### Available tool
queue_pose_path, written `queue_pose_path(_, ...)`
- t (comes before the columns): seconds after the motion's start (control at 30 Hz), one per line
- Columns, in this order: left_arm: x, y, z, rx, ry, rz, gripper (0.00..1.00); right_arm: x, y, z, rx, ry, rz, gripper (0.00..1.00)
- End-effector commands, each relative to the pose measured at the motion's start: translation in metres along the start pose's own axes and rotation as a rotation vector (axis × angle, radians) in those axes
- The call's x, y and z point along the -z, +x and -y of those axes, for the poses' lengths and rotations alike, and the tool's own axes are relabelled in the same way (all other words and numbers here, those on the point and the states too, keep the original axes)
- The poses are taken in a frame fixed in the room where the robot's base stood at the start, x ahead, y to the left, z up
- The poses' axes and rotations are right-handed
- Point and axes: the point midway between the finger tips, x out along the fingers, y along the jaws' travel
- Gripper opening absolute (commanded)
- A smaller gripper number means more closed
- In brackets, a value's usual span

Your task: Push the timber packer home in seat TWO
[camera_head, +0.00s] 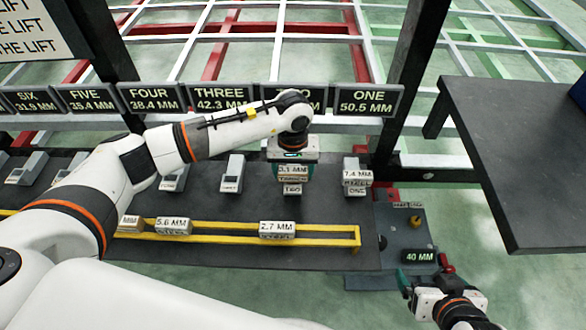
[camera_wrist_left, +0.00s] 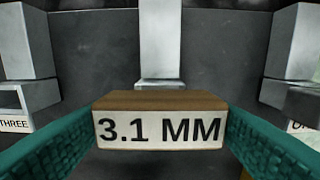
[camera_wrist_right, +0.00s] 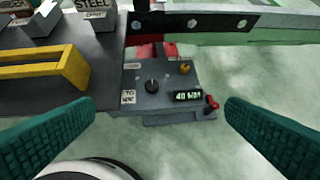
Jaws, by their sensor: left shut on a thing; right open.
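The timber packer (camera_head: 292,172), a brown block with a white 3.1 MM label, is between my left gripper's fingers at seat TWO (camera_head: 292,189). It also shows in the left wrist view (camera_wrist_left: 160,122), with a teal finger on each side and a pale upright post (camera_wrist_left: 160,45) behind it. My left gripper (camera_head: 292,165) is shut on it. Whether the packer touches the back of the seat cannot be told. My right gripper (camera_wrist_right: 160,115) is open and empty, low at the right in the head view (camera_head: 428,285).
A packer marked 7.4 MM (camera_head: 357,171) sits at seat ONE. Packers marked 5.6 MM (camera_head: 173,227) and 2.7 MM (camera_head: 277,229) lie along the yellow rail (camera_head: 325,242). A control box (camera_wrist_right: 160,85) reads 40 MM. A dark table (camera_head: 510,150) stands at right. My left arm hides part of the TWO sign.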

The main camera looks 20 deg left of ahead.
Motion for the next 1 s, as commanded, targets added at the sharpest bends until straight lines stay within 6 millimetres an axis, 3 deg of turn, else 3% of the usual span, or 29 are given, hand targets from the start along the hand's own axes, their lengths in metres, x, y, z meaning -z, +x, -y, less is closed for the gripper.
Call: queue_pose_path(1.0,0.0,0.007,0.0,0.0,0.0,0.0,0.46,-0.025,0.004,-0.004,-0.008,-0.002,0.14,0.94)
